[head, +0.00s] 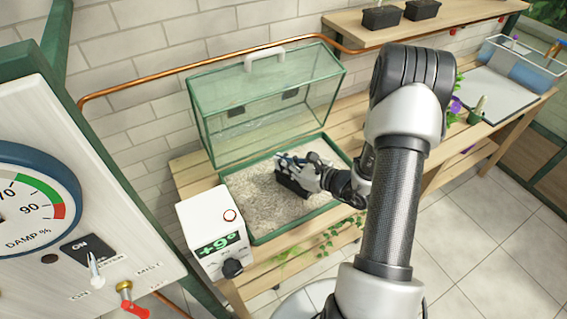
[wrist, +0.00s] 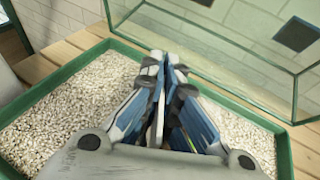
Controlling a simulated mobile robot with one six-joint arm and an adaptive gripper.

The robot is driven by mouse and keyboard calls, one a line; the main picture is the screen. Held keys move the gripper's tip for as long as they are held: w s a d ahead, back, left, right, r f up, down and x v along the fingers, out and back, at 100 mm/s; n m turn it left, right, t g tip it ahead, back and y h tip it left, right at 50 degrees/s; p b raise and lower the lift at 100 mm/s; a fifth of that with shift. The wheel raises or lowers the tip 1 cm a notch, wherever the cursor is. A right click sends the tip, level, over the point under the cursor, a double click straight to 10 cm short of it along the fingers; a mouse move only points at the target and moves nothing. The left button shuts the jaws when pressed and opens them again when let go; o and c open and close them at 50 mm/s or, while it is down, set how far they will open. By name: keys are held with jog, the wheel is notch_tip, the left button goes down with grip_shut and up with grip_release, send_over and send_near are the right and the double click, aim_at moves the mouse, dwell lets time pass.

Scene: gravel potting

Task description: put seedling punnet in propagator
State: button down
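The propagator is a green-rimmed tray (head: 262,238) of pale gravel with a clear green-framed lid (head: 225,110) standing open behind it. The tray's rim (wrist: 60,76) and the lid's glass (wrist: 215,50) also show in the wrist view. My gripper (head: 288,163) is low over the middle of the gravel.
A white heater box (head: 212,225) with a green display stands at the tray's front left. A panel with a damp gauge (head: 30,200) fills the left. Two dark pots (head: 382,17) stand on the shelf. Trailing plants (head: 342,232) hang by the bench front. A clear bin (head: 525,65) is far right.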

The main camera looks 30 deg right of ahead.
jog(key=c, duration=2.3)
grip_release()
jog(key=shift+f, duration=0.1)
jog(key=o, duration=0.5)
